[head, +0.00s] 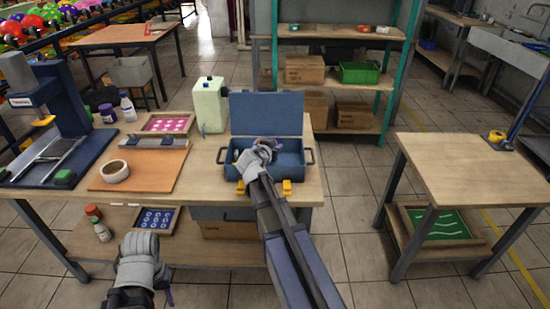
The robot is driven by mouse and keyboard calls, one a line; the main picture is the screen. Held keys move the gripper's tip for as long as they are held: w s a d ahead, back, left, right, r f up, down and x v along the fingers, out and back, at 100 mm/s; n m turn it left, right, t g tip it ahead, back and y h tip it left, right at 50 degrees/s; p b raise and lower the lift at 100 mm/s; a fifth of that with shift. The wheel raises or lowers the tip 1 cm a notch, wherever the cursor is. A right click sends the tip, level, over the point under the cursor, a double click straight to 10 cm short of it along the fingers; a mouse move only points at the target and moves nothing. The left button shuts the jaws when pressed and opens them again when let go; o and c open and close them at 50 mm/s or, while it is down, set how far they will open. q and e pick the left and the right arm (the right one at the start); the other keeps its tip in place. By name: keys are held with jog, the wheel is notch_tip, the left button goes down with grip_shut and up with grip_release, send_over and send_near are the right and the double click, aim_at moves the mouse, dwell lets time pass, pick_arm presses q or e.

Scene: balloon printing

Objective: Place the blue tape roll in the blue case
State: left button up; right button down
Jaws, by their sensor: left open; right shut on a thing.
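The blue case (311,157) lies open on the main workbench, its lid (266,112) standing up at the back. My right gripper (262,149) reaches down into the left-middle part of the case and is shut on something. The held thing is mostly hidden by the hand; it seems to be the blue tape roll, which I see nowhere else. I cannot tell whether it touches the case floor. My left gripper (140,243) is open and empty, low in front of the bench.
A blue press (62,115) fills the bench's left end. A side table (470,170) stands right, across a floor gap.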

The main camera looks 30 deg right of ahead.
jog(key=shift+f+b, duration=1.35)
jog(key=shift+f, duration=0.3)
jog(key=shift+f+b, duration=0.55)
jog(key=shift+s, duration=0.1)
jog(key=c, duration=0.7)
grip_release()
jog(key=shift+s, duration=0.1)
